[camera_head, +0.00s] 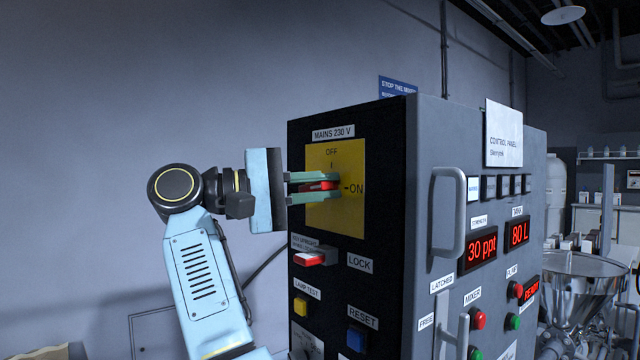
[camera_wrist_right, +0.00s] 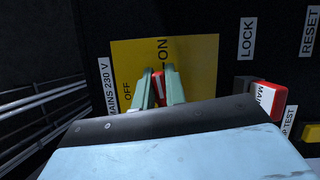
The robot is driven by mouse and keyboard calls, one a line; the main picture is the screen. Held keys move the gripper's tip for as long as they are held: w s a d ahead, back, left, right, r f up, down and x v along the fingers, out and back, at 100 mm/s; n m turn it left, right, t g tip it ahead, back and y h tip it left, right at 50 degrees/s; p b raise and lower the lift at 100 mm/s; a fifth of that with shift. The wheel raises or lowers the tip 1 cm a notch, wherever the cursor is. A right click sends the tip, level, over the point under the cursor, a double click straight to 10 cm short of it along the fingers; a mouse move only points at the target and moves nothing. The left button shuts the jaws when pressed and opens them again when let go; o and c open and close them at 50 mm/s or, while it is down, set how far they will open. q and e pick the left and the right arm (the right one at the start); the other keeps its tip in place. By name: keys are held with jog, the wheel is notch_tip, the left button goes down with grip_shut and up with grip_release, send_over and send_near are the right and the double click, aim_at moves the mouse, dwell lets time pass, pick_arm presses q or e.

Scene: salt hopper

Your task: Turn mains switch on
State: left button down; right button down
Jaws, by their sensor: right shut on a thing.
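The mains switch is a red handle (camera_head: 318,186) with a white line, on a yellow plate (camera_head: 334,218) under a "MAINS 230 V" label. "OFF" is marked above the handle and "ON" to its right. My right gripper (camera_head: 314,189) is shut on the handle, one finger above it and one below. In the right wrist view the handle (camera_wrist_right: 158,86) sits between the fingertips (camera_wrist_right: 160,88). Its white line points roughly at "ON", so it lies about level in the head view. The fingers hide part of it. My left gripper is in neither view.
Below the plate a red-and-white lock piece (camera_head: 310,258) juts out beside "LOCK". Yellow lamp test (camera_head: 300,306) and blue reset (camera_head: 356,339) buttons are lower. A grey door handle (camera_head: 447,212) sticks out on the cabinet's right face. Left of the cabinet is open room before the wall.

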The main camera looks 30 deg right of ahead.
jog(key=shift+f+m, duration=0.2)
jog(key=shift+m, duration=0.4)
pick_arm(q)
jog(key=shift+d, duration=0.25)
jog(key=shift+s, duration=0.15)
pick_arm(e)
jog(key=shift+m, duration=0.3)
jog(key=c, duration=1.6)
grip_release()
jog(key=shift+o, duration=0.8)
jog(key=shift+w+d, duration=0.1)
jog(key=shift+w, duration=0.1)
jog(key=shift+s, duration=0.1)
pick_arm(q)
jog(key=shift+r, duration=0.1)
